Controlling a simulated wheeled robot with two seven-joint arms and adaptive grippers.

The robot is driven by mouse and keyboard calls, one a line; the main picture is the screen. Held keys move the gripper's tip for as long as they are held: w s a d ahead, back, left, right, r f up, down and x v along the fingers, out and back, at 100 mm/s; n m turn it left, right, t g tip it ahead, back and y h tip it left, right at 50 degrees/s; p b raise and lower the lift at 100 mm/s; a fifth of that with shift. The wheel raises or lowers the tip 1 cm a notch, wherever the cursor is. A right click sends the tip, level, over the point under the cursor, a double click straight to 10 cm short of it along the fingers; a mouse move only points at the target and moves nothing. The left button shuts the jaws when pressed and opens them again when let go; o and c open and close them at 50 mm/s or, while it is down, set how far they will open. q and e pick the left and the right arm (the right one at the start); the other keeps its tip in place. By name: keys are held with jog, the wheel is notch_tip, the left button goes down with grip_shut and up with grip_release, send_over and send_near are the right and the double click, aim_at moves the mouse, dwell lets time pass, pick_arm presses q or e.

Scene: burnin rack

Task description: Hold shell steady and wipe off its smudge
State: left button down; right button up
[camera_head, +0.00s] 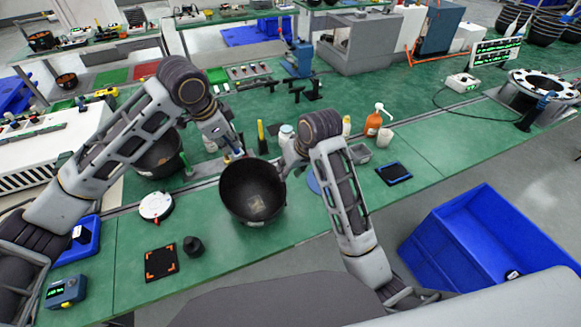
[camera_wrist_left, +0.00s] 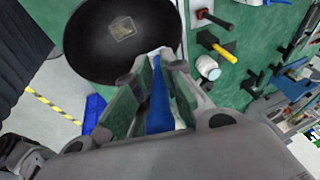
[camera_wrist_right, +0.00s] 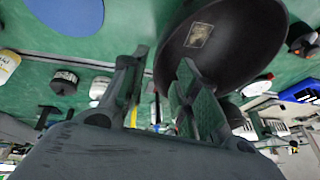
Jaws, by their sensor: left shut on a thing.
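The shell is a dark round bowl (camera_head: 238,190) on the front of the green bench, its opening facing up. A pale squarish smudge (camera_head: 258,211) shows on its inside; it also shows in the left wrist view (camera_wrist_left: 123,29) and the right wrist view (camera_wrist_right: 199,35). My left gripper (camera_head: 236,154) is at the shell's far left rim, shut on a blue tool (camera_wrist_left: 158,95) with a pale tip. My right gripper (camera_wrist_right: 158,72) is at the far right rim, fingers apart, one finger in front of the shell. Whether it touches the rim is unclear.
A second dark bowl (camera_head: 158,157) stands behind my left arm. A white round dial (camera_head: 156,206), an orange-marked black pad (camera_head: 161,263) and a dark knob (camera_head: 193,246) lie left of the shell. An orange bottle (camera_head: 373,124) and tablet (camera_head: 394,173) are right. A blue bin (camera_head: 490,250) stands below.

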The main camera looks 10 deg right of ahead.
aim_at(277, 186)
jog(key=shift+x, duration=5.6)
grip_shut()
